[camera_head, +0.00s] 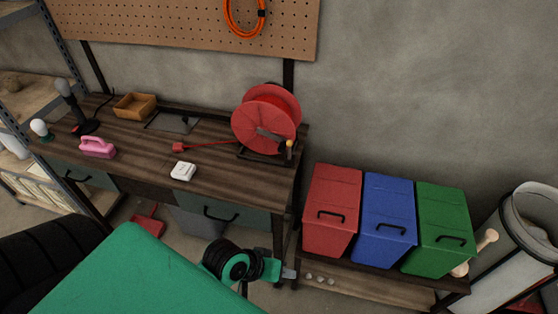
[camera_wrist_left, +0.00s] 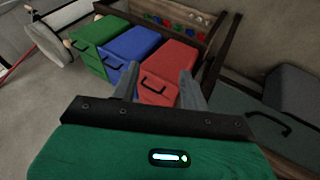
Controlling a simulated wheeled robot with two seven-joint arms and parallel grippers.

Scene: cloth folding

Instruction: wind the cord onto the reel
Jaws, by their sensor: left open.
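A red reel (camera_head: 266,118) stands on a low stand near the right end of the dark wooden workbench, with a crank-like handle (camera_head: 289,150) at its front. A red cord (camera_head: 210,145) runs left from the reel across the bench top to a small red end piece (camera_head: 178,147). My left gripper (camera_head: 289,273) is low in front of the bench, below and well apart from the reel and cord. In the left wrist view its two fingers (camera_wrist_left: 160,82) are spread with nothing between them; the reel is not in that view. My right gripper is in neither view.
The bench also bears a white box (camera_head: 183,171), a pink object (camera_head: 97,147), a wooden tray (camera_head: 135,106) and a black stand lamp-like object (camera_head: 77,107). Red (camera_head: 332,205), blue (camera_head: 389,215) and green (camera_head: 443,225) bins stand to the right. An orange coil (camera_head: 244,15) hangs above.

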